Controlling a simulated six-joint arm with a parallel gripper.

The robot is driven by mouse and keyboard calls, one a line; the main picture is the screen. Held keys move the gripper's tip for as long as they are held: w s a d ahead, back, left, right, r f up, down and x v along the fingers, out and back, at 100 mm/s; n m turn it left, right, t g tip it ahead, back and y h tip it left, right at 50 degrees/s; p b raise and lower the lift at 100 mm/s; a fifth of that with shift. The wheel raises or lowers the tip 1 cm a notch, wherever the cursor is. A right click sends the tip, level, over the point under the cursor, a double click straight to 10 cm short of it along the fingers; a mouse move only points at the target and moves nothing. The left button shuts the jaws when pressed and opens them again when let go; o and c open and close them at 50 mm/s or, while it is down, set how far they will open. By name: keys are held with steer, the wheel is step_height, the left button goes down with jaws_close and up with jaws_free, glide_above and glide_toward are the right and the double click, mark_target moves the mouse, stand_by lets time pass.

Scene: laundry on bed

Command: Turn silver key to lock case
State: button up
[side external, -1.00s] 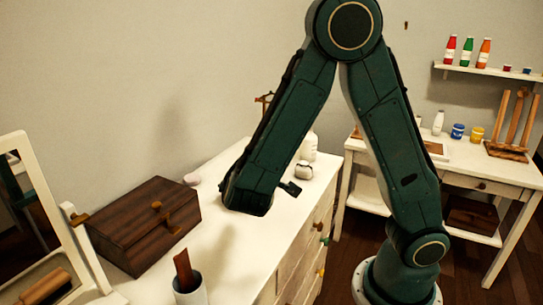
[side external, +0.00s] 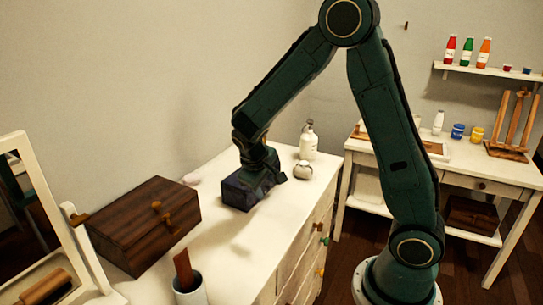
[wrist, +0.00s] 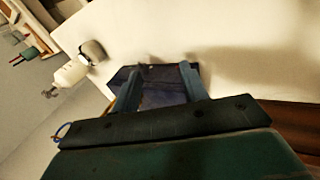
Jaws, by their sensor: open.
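A small dark blue case (side external: 238,192) sits on the white dresser top. My gripper (side external: 262,175) is right above it, pointing down. In the wrist view, my gripper (wrist: 159,68) is open, with its two bluish fingers apart over the dark blue case (wrist: 160,92). I cannot tell whether the fingers touch it. No silver key can be made out; the gripper hides part of the case.
A round silvery object (side external: 303,170) and a white pump bottle (side external: 308,143) stand just right of the case. A cup (side external: 190,291) holding a brown item is at the front, beside a mirror (side external: 45,215). The dresser top (side external: 235,240) is clear in front of the case.

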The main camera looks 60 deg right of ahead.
steer(key=w+d+y, duration=0.1)
steer(key=d+y, duration=0.1)
step_height(320, 180, up, 4)
steer(key=m+t+y, duration=0.1)
steer(key=t+y, duration=0.1)
steer(key=y, duration=0.3)
glide_above(272, 188)
steer(key=a, duration=0.1)
steer(key=s+d+r+n+t+y, duration=0.1)
steer(key=s+d+r+t+y, duration=0.1)
steer(key=s+d+r, duration=0.45)
steer(key=f, duration=0.4)
steer(key=shift+w+d+f, duration=0.2)
steer(key=shift+d+f, duration=0.05)
steer(key=shift+f, duration=0.15)
steer(key=x, duration=1.3)
steer(key=shift+w+a+f, duration=0.1)
steer(key=shift+a+f, duration=0.15)
steer(key=shift+a, duration=0.15)
jaws_close()
